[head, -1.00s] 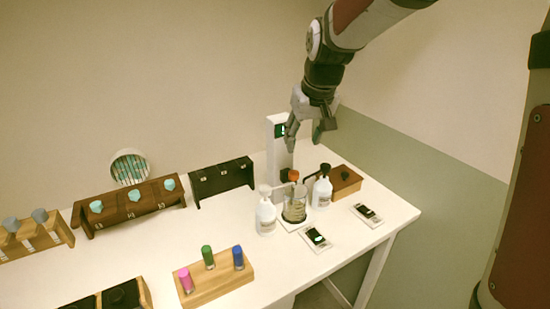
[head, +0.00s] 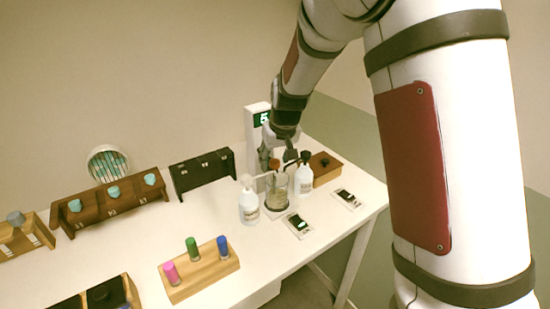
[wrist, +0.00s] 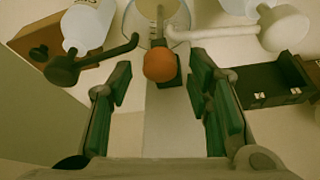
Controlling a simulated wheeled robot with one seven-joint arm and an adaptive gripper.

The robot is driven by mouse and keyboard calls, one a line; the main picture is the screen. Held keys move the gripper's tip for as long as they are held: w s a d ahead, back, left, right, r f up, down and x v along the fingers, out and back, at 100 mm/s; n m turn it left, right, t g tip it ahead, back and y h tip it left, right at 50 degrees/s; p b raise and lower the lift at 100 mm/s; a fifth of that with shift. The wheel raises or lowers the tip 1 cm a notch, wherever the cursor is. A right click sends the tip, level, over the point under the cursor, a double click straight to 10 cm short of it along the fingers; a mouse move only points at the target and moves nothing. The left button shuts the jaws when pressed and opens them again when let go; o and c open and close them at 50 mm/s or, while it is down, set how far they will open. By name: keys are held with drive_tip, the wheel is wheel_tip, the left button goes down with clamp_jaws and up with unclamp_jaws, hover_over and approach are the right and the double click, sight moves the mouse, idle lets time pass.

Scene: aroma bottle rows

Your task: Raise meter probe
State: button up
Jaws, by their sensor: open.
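The meter is a white upright stand (head: 254,150) with a green lit display, at the back right of the table. Its probe has an orange round knob (wrist: 159,65), which also shows in the head view (head: 274,164). The probe's lower part reaches into a glass beaker (head: 277,195) in front of the stand. My gripper (wrist: 160,88) is open, pointing down, with its green-padded fingers on either side of the knob and apart from it in the wrist view. In the head view my gripper (head: 278,157) is just above the knob and partly hides the stand.
White pump bottles stand close on both sides of the beaker: one with a white pump (head: 249,204), one with a black pump (head: 304,180). A brown box (head: 325,168) is at the right. Racks and a wooden vial block (head: 200,272) occupy the left and front.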

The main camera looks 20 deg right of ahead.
clamp_jaws()
wheel_tip(320, 180, up, 11)
drive_tip(key=p, duration=0.2)
drive_tip(key=shift+p, duration=0.3)
drive_tip(key=shift+w, duration=0.15)
unclamp_jaws()
drive_tip(key=shift+r, duration=0.1)
drive_tip(key=v, duration=1.2)
